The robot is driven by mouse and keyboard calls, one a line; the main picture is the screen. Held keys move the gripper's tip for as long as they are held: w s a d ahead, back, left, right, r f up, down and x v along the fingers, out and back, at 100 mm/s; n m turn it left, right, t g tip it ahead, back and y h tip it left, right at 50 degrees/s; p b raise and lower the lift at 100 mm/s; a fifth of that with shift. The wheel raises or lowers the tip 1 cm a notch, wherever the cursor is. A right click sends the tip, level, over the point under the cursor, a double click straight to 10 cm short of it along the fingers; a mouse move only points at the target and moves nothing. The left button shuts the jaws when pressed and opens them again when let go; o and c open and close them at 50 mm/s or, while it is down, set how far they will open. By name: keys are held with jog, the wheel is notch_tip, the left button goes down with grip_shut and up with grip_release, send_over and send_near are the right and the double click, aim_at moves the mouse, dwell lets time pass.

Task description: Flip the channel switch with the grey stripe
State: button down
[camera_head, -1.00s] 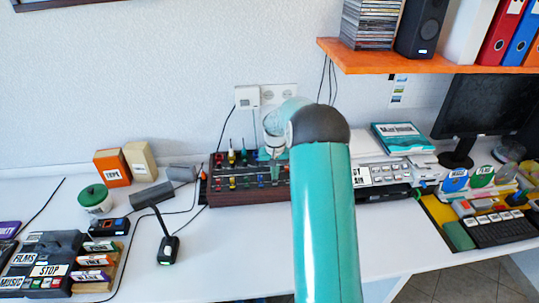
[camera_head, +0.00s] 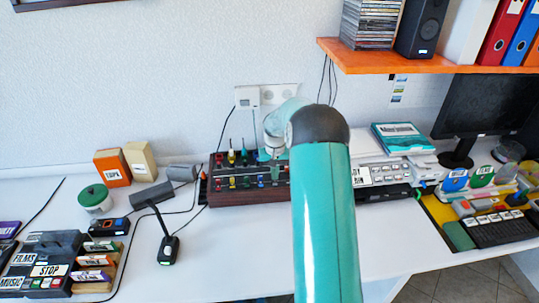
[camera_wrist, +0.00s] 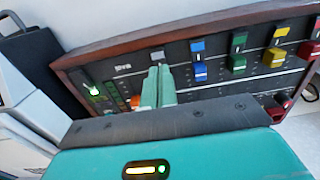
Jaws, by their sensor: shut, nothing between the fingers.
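The mixer panel with a dark wooden frame (camera_wrist: 150,40) fills the upper part of the wrist view. In the head view the mixer (camera_head: 232,197) stands at the back of the desk, partly behind my arm. Its channels carry a grey stripe (camera_wrist: 157,55), a blue stripe (camera_wrist: 197,45), a green stripe (camera_wrist: 238,42), a yellow stripe (camera_wrist: 280,34) and a red one at the right edge. My gripper (camera_wrist: 160,72) is shut and empty, its teal fingertips just below the grey stripe. They hide the grey channel's switch; I cannot tell if they touch it.
Blue (camera_wrist: 200,73), green (camera_wrist: 238,63) and yellow (camera_wrist: 273,57) switches sit to the right of my fingers. Red knobs (camera_wrist: 277,107) are at the panel's lower right. A desk microphone (camera_head: 168,248) stands left of the mixer. An orange shelf (camera_head: 400,58) overhangs the right side.

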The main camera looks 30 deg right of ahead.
jog(key=shift+f, duration=0.85)
dwell(0.5)
jog(key=shift+r, duration=3.5)
